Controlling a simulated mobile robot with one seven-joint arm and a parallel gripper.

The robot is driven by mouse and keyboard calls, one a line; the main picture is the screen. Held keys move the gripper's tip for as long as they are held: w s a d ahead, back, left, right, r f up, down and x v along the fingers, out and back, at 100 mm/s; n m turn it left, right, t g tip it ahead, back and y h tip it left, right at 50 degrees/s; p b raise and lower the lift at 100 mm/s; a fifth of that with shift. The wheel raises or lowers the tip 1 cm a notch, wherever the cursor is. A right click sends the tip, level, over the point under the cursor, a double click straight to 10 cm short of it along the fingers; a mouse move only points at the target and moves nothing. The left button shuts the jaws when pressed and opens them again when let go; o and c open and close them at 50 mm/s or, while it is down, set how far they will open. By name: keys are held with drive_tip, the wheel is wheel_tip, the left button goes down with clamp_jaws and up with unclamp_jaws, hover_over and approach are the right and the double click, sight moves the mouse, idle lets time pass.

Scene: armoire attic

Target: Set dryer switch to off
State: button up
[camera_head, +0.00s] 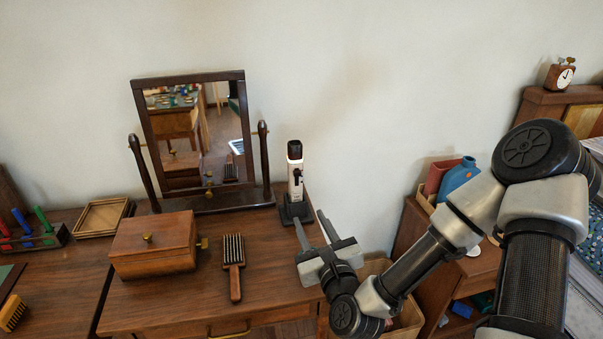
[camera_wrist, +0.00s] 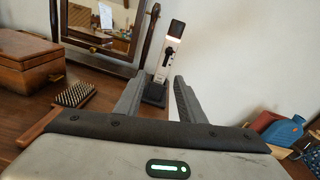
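The dryer (camera_head: 296,178) is a slim white upright body with a black top and a black switch on its front. It stands on a dark base (camera_head: 296,211) at the right back of the wooden dressing table. It also shows in the wrist view (camera_wrist: 168,52), beyond my fingers, with the dark switch facing me; its exact setting is too small to tell. My gripper (camera_head: 313,232) is open and empty, in front of and slightly right of the dryer. In the wrist view the two fingers (camera_wrist: 157,98) point toward the dryer base without visibly touching it.
A tilting mirror (camera_head: 202,135) stands left of the dryer. A wooden box (camera_head: 153,245) and a brush (camera_head: 234,265) lie on the table in front. A lower shelf with a blue jug (camera_head: 458,179) is to the right. The wall is behind.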

drive_tip(key=r+m+t, duration=0.1)
drive_tip(key=m, duration=0.1)
drive_tip(key=b, duration=0.4)
approach(298, 175)
drive_tip(key=shift+h, duration=0.3)
drive_tip(key=x, duration=0.7)
drive_tip(key=shift+w+a+r, duration=0.15)
drive_tip(key=shift+w+a, duration=0.15)
drive_tip(key=shift+w, duration=0.05)
clamp_jaws()
